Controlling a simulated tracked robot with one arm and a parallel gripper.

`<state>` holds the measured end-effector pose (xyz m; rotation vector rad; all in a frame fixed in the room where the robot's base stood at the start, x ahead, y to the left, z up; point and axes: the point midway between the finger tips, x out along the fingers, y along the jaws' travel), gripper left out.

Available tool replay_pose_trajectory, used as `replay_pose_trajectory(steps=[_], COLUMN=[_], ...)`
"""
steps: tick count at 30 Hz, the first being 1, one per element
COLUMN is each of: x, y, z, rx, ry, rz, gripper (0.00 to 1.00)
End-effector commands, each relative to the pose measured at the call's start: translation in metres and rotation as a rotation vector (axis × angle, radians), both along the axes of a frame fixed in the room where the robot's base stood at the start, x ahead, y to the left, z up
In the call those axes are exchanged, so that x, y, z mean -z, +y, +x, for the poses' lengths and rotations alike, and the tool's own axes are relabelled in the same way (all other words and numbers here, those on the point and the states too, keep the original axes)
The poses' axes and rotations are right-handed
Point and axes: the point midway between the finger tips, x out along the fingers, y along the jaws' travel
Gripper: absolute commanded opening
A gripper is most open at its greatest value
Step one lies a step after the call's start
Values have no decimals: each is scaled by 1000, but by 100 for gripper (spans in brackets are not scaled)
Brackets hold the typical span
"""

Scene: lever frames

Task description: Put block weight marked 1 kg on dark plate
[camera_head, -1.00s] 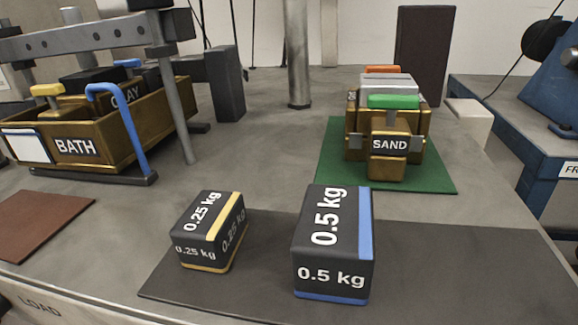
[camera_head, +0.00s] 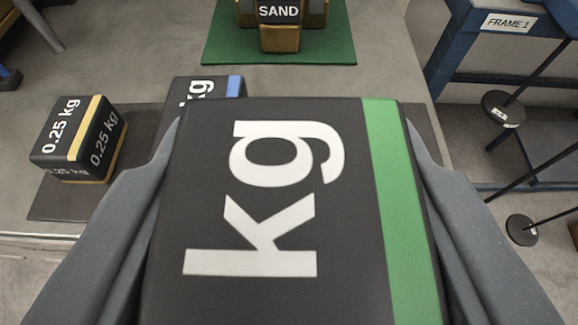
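My gripper (camera_head: 296,150) has a finger on each side of a large dark block (camera_head: 345,220) with a green stripe, and is shut on it. The block fills the lower middle of the view. Its top reads "kg"; the number is out of view. The dark plate (camera_head: 140,125) lies flat on the table beyond and is largely hidden by the block. A 0.25 kg block (camera_head: 62,130) with a yellow stripe stands on its left part. A blue-striped block (camera_head: 207,87) shows behind the held block, mostly hidden.
A green mat (camera_head: 225,45) with a brown SAND container (camera_head: 280,35) lies at the back. A blue stand marked FRAME 1 (camera_head: 460,50) is at the right, past the table edge. Thin rods with dark discs (camera_head: 503,108) show over the floor there.

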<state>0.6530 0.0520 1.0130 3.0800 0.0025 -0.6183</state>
Motion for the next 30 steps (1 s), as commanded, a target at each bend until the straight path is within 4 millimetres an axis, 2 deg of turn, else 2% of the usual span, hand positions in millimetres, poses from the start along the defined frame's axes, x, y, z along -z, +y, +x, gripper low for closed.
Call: replay_pose_trajectory(steps=[3, 12, 20, 30], x=[0, 5, 6, 40], y=[-12, -35, -42, -42], z=[21, 61, 71, 71], rx=[2, 2, 2, 2], ry=[-8, -5, -5, -5], rz=[2, 2, 0, 0], gripper=[0, 0, 0, 0])
